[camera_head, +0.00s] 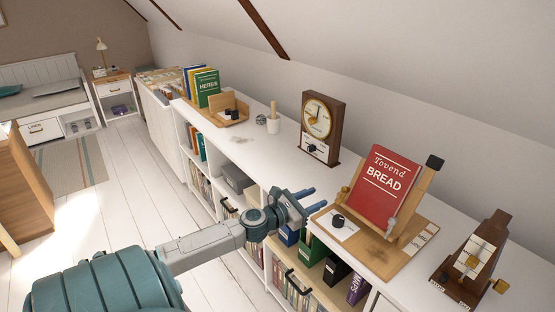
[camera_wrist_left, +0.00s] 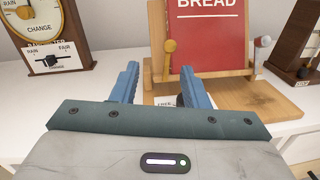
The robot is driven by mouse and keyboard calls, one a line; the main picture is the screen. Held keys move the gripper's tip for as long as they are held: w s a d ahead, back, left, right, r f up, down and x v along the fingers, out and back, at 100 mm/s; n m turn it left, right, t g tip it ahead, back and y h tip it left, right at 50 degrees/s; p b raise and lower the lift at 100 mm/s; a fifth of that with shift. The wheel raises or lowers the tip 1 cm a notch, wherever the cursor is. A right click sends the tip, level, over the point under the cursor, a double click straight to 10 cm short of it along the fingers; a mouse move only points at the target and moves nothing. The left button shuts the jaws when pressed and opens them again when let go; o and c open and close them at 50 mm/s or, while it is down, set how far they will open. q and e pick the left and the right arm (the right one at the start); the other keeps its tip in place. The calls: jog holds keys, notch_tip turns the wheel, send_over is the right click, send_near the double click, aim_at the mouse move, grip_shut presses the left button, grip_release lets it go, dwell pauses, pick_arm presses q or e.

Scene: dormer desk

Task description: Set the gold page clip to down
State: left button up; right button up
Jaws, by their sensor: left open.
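The gold page clip (camera_head: 345,190) is on the left side of the wooden book stand (camera_head: 408,247), beside the red "Tovend BREAD" book (camera_head: 384,185). In the left wrist view the gold clip (camera_wrist_left: 170,47) shows a round knob above a short stem, near the lower left edge of the book (camera_wrist_left: 207,35). My left gripper (camera_head: 316,198) is open and empty, a little left of the stand. In the left wrist view its two blue fingers (camera_wrist_left: 160,82) point toward the stand, apart from the clip. My right gripper is in neither view.
A black knob (camera_head: 338,220) on a white plate is on the stand's front left. A wooden clock-like barometer (camera_head: 322,127) stands left, a dark wooden device (camera_head: 474,257) right. The white shelf top (camera_head: 275,160) between is mostly clear.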

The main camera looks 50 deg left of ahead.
pick_arm(q)
jog(key=s+a+f+m+g+y, duration=0.1)
jog(key=f+m, duration=0.3)
jog(key=f, duration=0.6)
jog(key=s+a+f+m+g+y+b, duration=0.1)
jog(key=s+a+f+m+g, duration=0.1)
jog(key=f, duration=0.8)
jog(key=s+a+f+m+g+y+b, duration=0.1)
jog(key=s+f+m, duration=0.4)
jog(key=f, duration=0.5)
jog(key=shift+s+a+m+g+y, duration=0.25)
jog(key=shift+a+m+g+y, duration=0.05)
jog(key=shift+a+m, duration=0.55)
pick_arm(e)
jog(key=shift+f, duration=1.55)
